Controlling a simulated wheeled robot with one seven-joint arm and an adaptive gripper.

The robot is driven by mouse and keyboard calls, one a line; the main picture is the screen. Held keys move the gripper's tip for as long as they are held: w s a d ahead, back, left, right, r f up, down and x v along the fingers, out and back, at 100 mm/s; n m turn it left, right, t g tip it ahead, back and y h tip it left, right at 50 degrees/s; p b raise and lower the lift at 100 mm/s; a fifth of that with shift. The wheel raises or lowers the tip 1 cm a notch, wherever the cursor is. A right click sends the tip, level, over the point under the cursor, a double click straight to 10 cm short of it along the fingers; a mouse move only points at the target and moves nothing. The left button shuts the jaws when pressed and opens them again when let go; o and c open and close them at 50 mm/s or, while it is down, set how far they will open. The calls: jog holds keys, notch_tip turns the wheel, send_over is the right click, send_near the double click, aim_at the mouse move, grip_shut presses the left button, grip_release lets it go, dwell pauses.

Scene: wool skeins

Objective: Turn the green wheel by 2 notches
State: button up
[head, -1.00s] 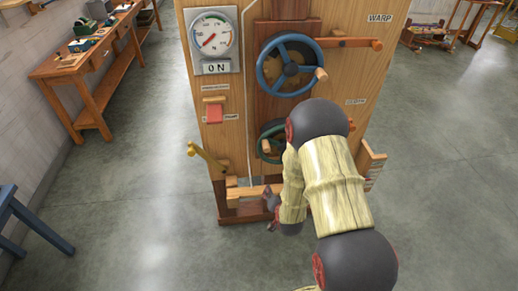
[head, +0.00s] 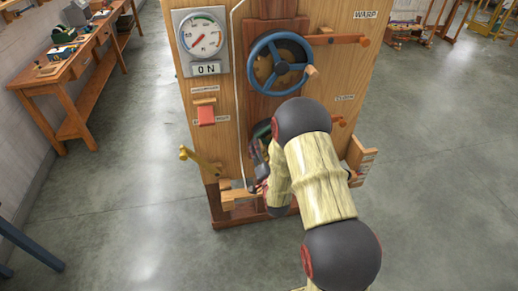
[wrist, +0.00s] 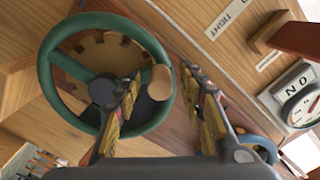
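The green wheel (wrist: 45,75) fills the left of the wrist view, with a dark spoked hub and a toothed wooden disc behind it. Its pale wooden knob (wrist: 161,83) sits on the rim's right side. My gripper (wrist: 166,78) is open, its two fingers apart on either side of the knob, which appears nearer the left finger. I cannot tell whether either finger touches it. In the head view the green wheel (head: 262,130) is mostly hidden behind my arm, low on the wooden panel.
A blue wheel (head: 251,65) with its own knob is above the green one. A dial (head: 203,38) over an ON sign and a red block (head: 206,115) are to the left. A brass-coloured lever (head: 200,160) juts out at the lower left. Open floor surrounds the panel.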

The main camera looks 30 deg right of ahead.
jog(key=shift+w+d, duration=0.15)
jog(key=shift+w, duration=0.55)
jog(key=c, duration=0.3)
grip_shut()
